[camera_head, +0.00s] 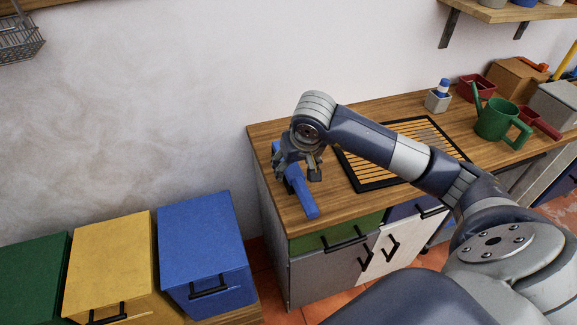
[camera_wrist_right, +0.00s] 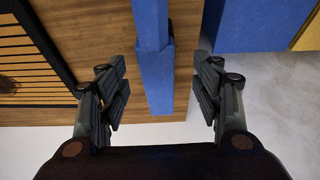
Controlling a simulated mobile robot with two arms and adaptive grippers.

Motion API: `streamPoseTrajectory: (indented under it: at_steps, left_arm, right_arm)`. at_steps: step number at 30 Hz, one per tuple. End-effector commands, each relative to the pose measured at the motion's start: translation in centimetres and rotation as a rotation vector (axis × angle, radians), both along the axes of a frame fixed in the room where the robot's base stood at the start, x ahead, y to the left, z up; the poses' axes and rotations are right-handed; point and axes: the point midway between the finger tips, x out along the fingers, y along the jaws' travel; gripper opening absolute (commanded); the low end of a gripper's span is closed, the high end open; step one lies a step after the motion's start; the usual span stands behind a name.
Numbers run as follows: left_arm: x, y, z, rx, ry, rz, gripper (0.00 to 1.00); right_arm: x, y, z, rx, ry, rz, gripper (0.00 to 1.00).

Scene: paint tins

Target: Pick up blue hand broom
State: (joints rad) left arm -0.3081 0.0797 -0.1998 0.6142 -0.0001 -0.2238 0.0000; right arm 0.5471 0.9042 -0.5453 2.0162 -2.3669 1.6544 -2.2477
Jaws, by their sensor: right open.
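The blue hand broom (camera_head: 302,197) lies on the wooden counter near its left end, in the head view. Its far part is partly hidden by my right gripper (camera_head: 298,168), which points down over it. In the right wrist view the broom (camera_wrist_right: 153,65) runs between the two open fingers of my right gripper (camera_wrist_right: 160,78), with a gap on each side. I cannot tell how high the fingertips are above the counter. My left gripper is not in view.
A black-framed slatted rack (camera_head: 362,184) is right of the broom.

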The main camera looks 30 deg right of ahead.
Motion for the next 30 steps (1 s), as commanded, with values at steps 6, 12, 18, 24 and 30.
streamPoseTrajectory:
  at_steps: [6, 12, 18, 24, 30]
  left_arm:
    - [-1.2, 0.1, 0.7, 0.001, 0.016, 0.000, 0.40]
    - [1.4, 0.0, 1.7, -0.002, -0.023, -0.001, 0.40]
    - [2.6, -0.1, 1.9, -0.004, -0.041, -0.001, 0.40]
    - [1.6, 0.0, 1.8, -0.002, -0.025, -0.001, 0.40]
    - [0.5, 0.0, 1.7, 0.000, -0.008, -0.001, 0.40]
  right_arm:
    - [0.5, -0.3, -1.6, 0.003, 0.004, -0.001, 0.60]
    - [1.6, -0.9, -4.4, 0.004, 0.003, -0.002, 0.60]
    - [2.1, -1.0, -5.3, 0.001, -0.001, -0.001, 0.60]
    - [2.1, -1.0, -5.3, 0.001, -0.001, 0.000, 0.49]
    - [2.1, -1.0, -5.3, 0.001, -0.001, 0.000, 0.05]
